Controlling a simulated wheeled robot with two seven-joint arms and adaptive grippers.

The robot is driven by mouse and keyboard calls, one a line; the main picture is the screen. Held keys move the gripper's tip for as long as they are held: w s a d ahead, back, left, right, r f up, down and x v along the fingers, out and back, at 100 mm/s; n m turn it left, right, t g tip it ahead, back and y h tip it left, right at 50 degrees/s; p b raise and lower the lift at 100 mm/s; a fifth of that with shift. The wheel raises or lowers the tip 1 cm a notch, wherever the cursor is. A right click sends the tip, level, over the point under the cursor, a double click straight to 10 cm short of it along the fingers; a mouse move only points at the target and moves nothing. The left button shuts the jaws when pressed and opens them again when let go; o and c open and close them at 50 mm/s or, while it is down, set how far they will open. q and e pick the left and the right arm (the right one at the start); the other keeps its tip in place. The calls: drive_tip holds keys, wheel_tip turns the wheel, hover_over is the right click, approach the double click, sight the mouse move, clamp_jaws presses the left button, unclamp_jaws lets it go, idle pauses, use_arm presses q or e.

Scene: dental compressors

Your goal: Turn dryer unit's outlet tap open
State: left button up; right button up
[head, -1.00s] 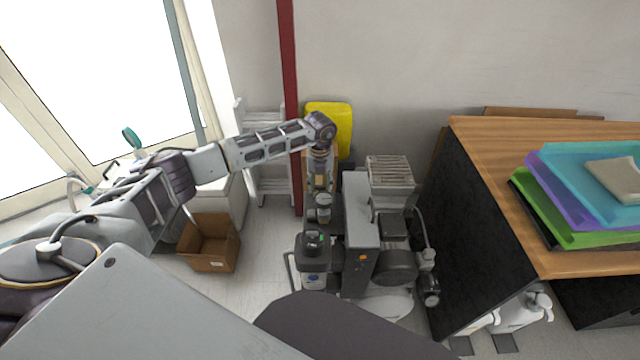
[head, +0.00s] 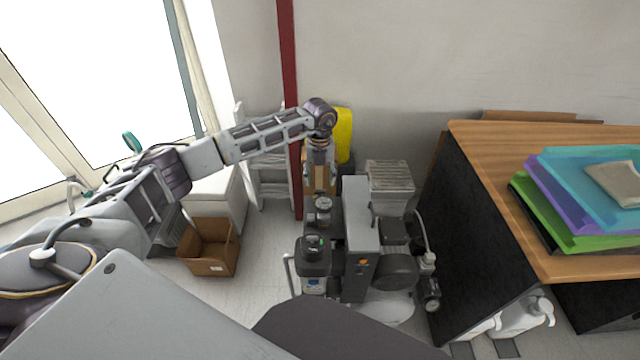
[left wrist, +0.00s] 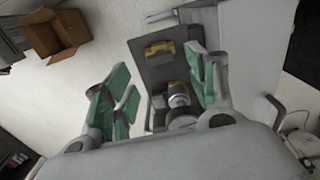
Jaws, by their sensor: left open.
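The compressor with its dryer unit (head: 360,235) stands on the floor in the middle of the head view, a tall grey housing beside motors and a dark canister (head: 313,262). My left gripper (head: 320,180) points down at the far left side of the housing, mostly hidden by the wrist. In the left wrist view my left gripper (left wrist: 165,88) is open with green pads. A pale round fitting (left wrist: 178,95) shows between its fingers, and a yellow part (left wrist: 159,49) on a grey panel lies beyond. I cannot tell which is the outlet tap, or whether anything touches. My right gripper is not in view.
An open cardboard box (head: 210,250) lies on the floor at left. A dark-sided wooden desk (head: 480,150) stands close on the right. A red pipe (head: 289,60) and a yellow container (head: 344,135) are behind my wrist. Floor between box and compressor is clear.

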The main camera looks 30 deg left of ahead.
sight(320, 190)
use_arm(q)
wheel_tip(320, 190, up, 6)
drive_tip(key=shift+r, duration=0.25)
idle(0.7)
